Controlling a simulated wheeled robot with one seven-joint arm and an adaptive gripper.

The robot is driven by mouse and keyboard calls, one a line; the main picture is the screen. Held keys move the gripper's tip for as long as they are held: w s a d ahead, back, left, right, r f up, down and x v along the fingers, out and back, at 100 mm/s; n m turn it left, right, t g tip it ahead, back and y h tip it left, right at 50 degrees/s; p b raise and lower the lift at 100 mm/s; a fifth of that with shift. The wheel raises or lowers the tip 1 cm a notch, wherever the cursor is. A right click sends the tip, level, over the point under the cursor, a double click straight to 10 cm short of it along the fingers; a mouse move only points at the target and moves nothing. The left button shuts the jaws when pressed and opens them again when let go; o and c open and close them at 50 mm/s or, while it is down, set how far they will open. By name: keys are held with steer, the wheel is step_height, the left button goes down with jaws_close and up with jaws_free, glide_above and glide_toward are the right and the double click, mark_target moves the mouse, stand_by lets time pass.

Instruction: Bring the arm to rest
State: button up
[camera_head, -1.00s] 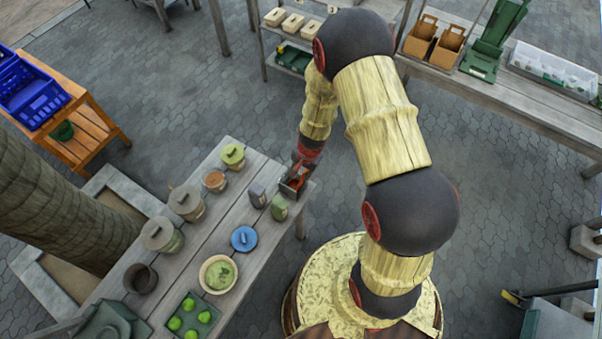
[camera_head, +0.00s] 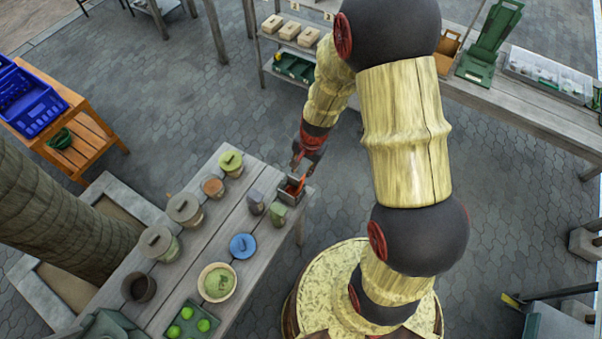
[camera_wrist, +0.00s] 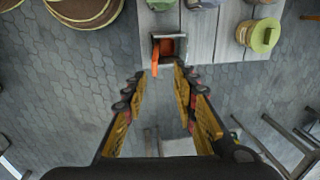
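My gripper (camera_head: 302,163) is above the far right end of the wooden table, just past a small grey box (camera_head: 289,195) with something orange inside. In the wrist view its two yellow-and-black fingers (camera_wrist: 160,95) stand wide apart with nothing between them. The grey box (camera_wrist: 156,47) lies beyond the fingertips, and an orange handle-like piece (camera_wrist: 155,60) sticks out over its edge. The gripper is apart from the box as far as I can tell. My arm reaches out over the table's end.
The table (camera_head: 235,180) holds lidded pots, a blue lid (camera_head: 243,245), a bowl of green stuff (camera_head: 217,281) and a tray of green fruit (camera_head: 190,325). A shelf (camera_head: 300,65) and a long bench (camera_head: 530,110) stand behind. Paved floor (camera_head: 190,110) is open left of the arm.

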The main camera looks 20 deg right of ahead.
steer(key=shift+s+d+r, duration=0.1)
steer(key=shift+r, duration=0.75)
steer(key=s+a+r+n+t+h+b, duration=0.1)
steer(key=s+a+r+n+t+b, duration=0.2)
steer(key=s+r+n+b, duration=0.7)
steer(key=s+r+t+b, duration=0.1)
steer(key=s+r+b, duration=0.3)
steer(key=b, duration=0.6)
steer(key=shift+s+n, duration=0.4)
steer(key=shift+s, duration=1)
steer(key=shift+r, duration=0.15)
